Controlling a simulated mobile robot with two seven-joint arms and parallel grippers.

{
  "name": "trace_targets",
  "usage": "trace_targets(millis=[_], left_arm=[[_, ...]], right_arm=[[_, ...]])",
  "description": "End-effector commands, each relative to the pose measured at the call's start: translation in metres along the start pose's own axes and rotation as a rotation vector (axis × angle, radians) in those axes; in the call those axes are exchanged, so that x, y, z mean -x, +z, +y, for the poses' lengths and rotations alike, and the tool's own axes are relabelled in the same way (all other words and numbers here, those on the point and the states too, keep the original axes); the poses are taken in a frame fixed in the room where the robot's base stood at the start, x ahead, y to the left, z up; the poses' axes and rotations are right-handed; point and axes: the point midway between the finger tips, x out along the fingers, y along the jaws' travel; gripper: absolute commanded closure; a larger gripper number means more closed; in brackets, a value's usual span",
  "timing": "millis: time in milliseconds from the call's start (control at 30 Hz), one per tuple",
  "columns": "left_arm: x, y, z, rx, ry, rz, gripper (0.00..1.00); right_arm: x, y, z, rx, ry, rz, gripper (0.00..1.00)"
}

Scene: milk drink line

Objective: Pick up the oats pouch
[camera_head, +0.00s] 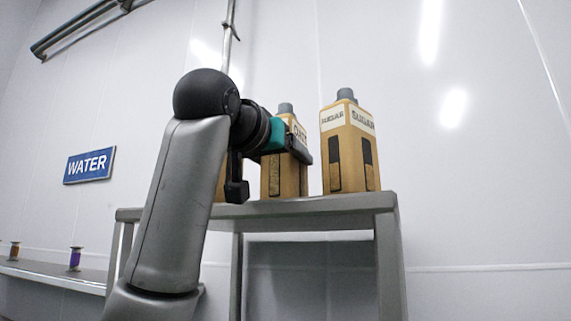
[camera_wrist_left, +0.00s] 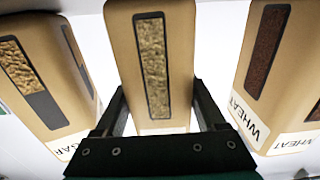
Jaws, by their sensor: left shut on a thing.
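The oats pouch (camera_head: 285,178) is a tan, box-shaped package with a grey cap, a clear window and a partly hidden label. It stands upright at the top of the grey stand in the head view. My left gripper (camera_head: 288,152) reaches it from the left and is shut on its upper body. In the left wrist view the oats pouch (camera_wrist_left: 152,55) is in the middle, between the two dark fingers of my left gripper (camera_wrist_left: 160,108); its window shows pale flakes. I cannot tell whether its base touches the stand. My right gripper is not in view.
The sugar pouch (camera_head: 350,140) stands close to the right on the grey stand (camera_head: 300,206). The wheat pouch (camera_wrist_left: 272,70) is on the other side, mostly hidden behind my arm in the head view. A WATER sign (camera_head: 90,165) hangs on the wall.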

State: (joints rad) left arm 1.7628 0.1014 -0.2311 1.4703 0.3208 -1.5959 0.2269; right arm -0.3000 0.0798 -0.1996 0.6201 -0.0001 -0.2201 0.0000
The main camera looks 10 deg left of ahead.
Motion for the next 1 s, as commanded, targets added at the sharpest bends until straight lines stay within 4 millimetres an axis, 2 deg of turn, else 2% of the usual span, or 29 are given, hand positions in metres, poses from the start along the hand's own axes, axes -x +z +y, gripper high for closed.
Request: trace_targets(millis=[633,833,1000], left_arm=[[0.001,-0.009,0.000,0.000,0.000,0.008,1.00],[0.002,-0.026,0.001,0.000,0.001,0.008,1.00],[0.003,-0.052,0.001,0.000,0.001,0.009,1.00]], right_arm=[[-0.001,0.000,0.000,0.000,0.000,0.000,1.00],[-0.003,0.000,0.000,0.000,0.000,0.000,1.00],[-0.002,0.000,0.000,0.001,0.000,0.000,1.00]])
